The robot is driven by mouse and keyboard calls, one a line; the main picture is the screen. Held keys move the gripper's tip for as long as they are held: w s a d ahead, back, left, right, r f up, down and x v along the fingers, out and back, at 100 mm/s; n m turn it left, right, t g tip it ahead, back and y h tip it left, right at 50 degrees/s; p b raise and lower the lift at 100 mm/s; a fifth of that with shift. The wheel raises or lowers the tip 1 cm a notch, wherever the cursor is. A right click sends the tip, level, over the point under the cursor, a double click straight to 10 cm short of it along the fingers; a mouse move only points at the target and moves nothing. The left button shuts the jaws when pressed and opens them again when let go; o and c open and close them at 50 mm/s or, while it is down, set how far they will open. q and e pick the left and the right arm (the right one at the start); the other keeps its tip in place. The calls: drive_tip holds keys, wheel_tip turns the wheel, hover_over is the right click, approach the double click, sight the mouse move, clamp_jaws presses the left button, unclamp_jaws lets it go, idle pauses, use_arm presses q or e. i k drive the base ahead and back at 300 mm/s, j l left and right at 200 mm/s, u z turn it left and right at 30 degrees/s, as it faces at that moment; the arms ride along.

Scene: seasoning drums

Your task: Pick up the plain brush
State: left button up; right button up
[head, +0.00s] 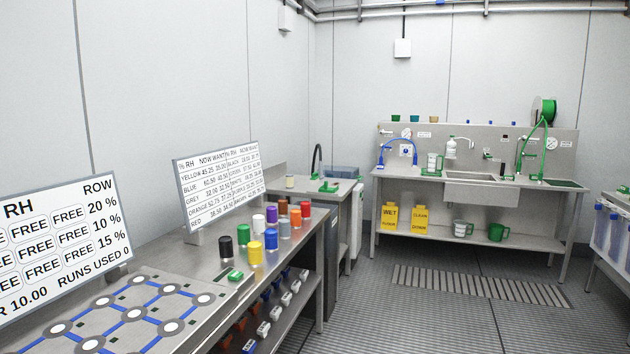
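I cannot make out a plain brush for certain. A small green item with a pale top (235,276) lies on the near steel bench, beside the coloured jars; it is too small to identify. Another green item (329,187) lies on the bench behind it, and one more green item (431,172) lies on the sink unit. Neither of my grippers shows in the head view.
The near steel bench (205,257) carries several coloured jars, two sign boards (219,183) and a panel of blue-linked discs (135,313). A sink unit (482,188) stands at the back. Another bench edge (612,203) is at right. The grated floor (430,320) between is clear.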

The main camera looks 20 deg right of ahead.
sight(314, 179)
drive_tip(key=i+l+z, duration=0.25)
drive_tip(key=i+l, duration=0.2)
drive_tip(key=i+l+z, duration=0.55)
drive_tip(key=i, duration=0.4)
drive_tip(key=i+l+z, duration=0.1)
drive_tip(key=i+z, duration=0.15)
drive_tip(key=i, duration=0.25)
drive_tip(key=i+z, duration=0.3)
drive_tip(key=i, duration=0.25)
drive_tip(key=i+u, duration=0.15)
drive_tip(key=i, duration=0.45)
drive_tip(key=i+l+u, duration=0.15)
drive_tip(key=i, duration=0.4)
drive_tip(key=i+l+u, duration=0.15)
drive_tip(key=i, duration=0.45)
